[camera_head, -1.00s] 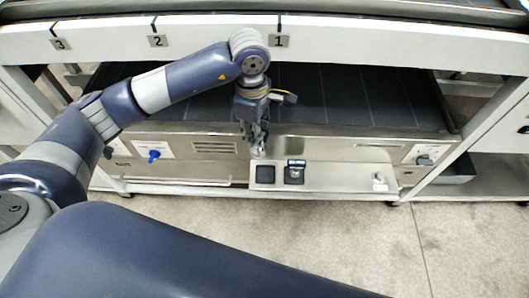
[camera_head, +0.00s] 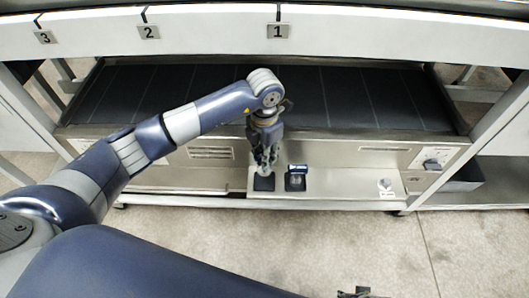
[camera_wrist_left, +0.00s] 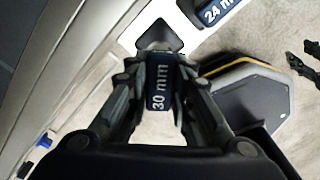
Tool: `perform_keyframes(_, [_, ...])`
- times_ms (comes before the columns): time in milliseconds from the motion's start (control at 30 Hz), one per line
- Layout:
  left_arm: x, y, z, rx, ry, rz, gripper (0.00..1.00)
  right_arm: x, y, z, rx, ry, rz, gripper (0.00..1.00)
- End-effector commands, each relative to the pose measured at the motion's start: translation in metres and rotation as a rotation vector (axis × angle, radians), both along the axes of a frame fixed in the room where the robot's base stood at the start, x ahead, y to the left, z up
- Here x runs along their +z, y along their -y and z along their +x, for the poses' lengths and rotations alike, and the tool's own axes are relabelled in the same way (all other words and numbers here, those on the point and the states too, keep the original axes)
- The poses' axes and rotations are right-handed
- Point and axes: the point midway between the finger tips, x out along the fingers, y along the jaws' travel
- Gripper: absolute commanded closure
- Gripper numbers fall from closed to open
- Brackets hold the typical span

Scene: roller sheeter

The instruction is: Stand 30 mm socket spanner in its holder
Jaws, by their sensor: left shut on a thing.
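My left gripper (camera_head: 266,160) is shut on the 30 mm socket spanner, whose dark blue label (camera_wrist_left: 160,87) reads "30 mm" between the fingers in the wrist view. The fingers hide most of the spanner in the head view. Its holder is the dark square recess (camera_head: 264,184) on the left of the metal shelf, also seen past the spanner in the wrist view (camera_wrist_left: 159,34). The spanner's lower end is at or just above this holder; I cannot tell whether it touches. A dark part of my right gripper (camera_head: 356,293) shows at the bottom edge, its jaws unclear.
The 24 mm spanner (camera_head: 297,169) stands in the holder just to the right; its label (camera_wrist_left: 217,11) shows in the wrist view. A small knob (camera_head: 385,184) sits farther right on the shelf (camera_head: 340,187). The machine's front panel (camera_head: 330,152) rises behind.

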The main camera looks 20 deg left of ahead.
Motion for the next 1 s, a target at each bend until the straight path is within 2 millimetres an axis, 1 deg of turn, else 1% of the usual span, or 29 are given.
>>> perform_keyframes(33, [-0.004, 0.0, 0.0, 0.0, 0.0, -0.001, 1.0, 0.004, 0.0, 0.003, -0.001, 0.006, 0.0, 0.6])
perform_keyframes(300, [-0.017, 0.0, 0.0, -0.001, 0.001, 0.0, 1.0, 0.035, -0.001, 0.013, -0.004, 0.023, 0.002, 0.6])
perform_keyframes(600, [-0.03, 0.0, 0.001, -0.001, 0.001, 0.0, 1.0, 0.069, -0.001, 0.018, -0.007, 0.04, 0.003, 0.6])
perform_keyframes(800, [-0.035, 0.0, 0.001, -0.002, 0.001, 0.0, 1.0, 0.085, -0.001, 0.019, -0.008, 0.048, 0.003, 0.6])
perform_keyframes(1000, [-0.036, 0.0, 0.001, -0.002, 0.001, 0.0, 1.0, 0.09, -0.001, 0.019, -0.009, 0.049, 0.003, 0.6])
